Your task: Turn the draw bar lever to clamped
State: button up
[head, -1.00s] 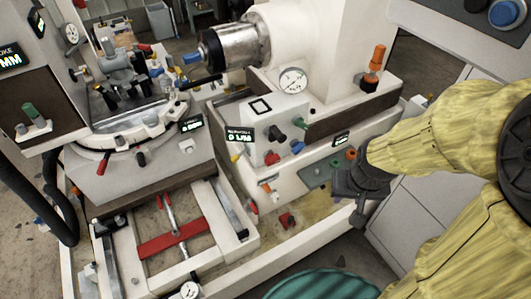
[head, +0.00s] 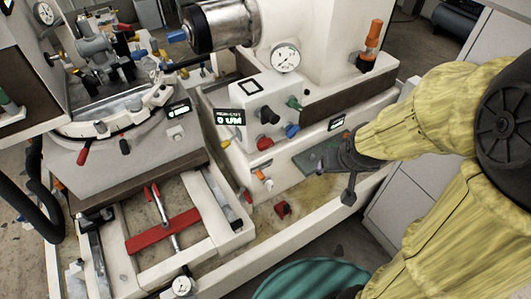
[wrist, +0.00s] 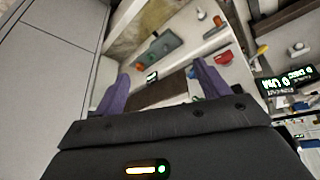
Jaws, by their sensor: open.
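My gripper (head: 332,180) is at the right end of the machine's front ledge, overlapping the green button panel (head: 308,162). In the wrist view its two purple fingers (wrist: 162,86) stand wide apart with nothing between them. I cannot tell for sure which handle is the draw bar lever. An upright orange handle (head: 371,38) stands on the machine body, above and right of my gripper and apart from it. A small orange-tipped lever (head: 262,177) sits low on the front, left of my gripper.
A control box with a black knob (head: 268,115), a green knob (head: 294,103) and a blue knob (head: 292,130) is left of my gripper. A pressure gauge (head: 286,57) is above it. A red part (head: 282,208) lies on the tray below. A grey cabinet (head: 405,205) stands at right.

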aim_at(267, 147)
jog(key=w+a+f+n+t+y+b, duration=0.3)
jog(key=w+f+t+b, duration=0.5)
jog(key=f+b, duration=0.8)
jog(key=a+f+n+t+y+b, duration=0.1)
jog(key=a+f+n+y+b, duration=0.2)
jog(key=b, duration=1.6)
jog(key=a+y, duration=0.3)
jog(key=y, duration=0.1)
jog(key=shift+w+a+f+t, duration=0.2)
jog(key=shift+w+f+t, duration=0.1)
jog(key=shift+w+t, duration=0.1)
jog(key=b+x, duration=0.3)
jog(key=x, duration=1.4)
jog(key=shift+w+a, duration=0.15)
jog(key=shift+a, duration=0.1)
